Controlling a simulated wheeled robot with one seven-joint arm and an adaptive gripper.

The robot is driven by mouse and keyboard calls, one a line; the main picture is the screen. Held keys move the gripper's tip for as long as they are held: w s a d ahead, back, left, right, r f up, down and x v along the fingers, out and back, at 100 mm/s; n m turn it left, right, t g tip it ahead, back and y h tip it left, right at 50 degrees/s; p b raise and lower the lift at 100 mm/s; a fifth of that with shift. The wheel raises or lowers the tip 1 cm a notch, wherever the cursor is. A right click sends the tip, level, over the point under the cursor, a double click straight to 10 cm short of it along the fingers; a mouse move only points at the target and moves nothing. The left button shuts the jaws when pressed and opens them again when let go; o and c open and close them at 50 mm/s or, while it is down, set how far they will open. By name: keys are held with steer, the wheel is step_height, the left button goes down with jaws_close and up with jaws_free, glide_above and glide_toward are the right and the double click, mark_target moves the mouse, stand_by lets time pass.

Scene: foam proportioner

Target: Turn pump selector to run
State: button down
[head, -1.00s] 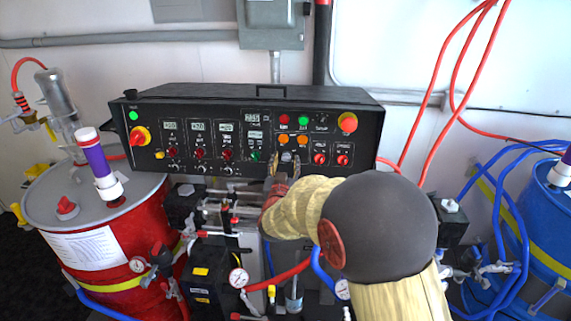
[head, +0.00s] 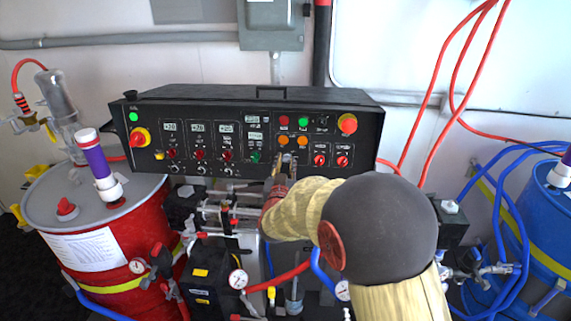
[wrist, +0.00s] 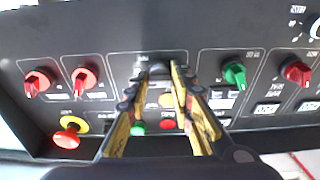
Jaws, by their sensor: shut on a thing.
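The black control panel (head: 330,125) stands at the back, with knobs, lit buttons and small displays on its face. My gripper (head: 284,160) is at its lower middle in the head view. The wrist view shows my gripper (wrist: 158,75) with its two yellow-and-black fingers on either side of a small dark selector knob (wrist: 156,69). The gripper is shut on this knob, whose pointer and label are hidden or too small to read.
Two red knobs (wrist: 58,81) are left of the fingers in the wrist view, with a green knob (wrist: 235,75) to the right. A red emergency button (head: 347,123) is at the panel's right. Hoses and valves crowd the space below; a red drum (head: 100,250) stands left.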

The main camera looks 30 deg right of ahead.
steer(key=shift+f+m+b, duration=0.1)
steer(key=shift+m+b, duration=0.25)
steer(key=shift+m, duration=0.15)
steer(key=m+g+h+b, duration=0.1)
steer(key=m+b, duration=0.1)
steer(key=m, duration=0.2)
steer(key=shift+a, duration=0.1)
steer(key=shift+w+m+g+b, duration=0.1)
steer(key=shift+m+g+b, duration=0.55)
steer(key=shift+m, duration=1.95)
steer(key=shift+t, duration=0.25)
steer(key=c, duration=1.5)
jaws_free()
steer(key=shift+h, duration=0.3)
steer(key=shift+c, duration=0.2)
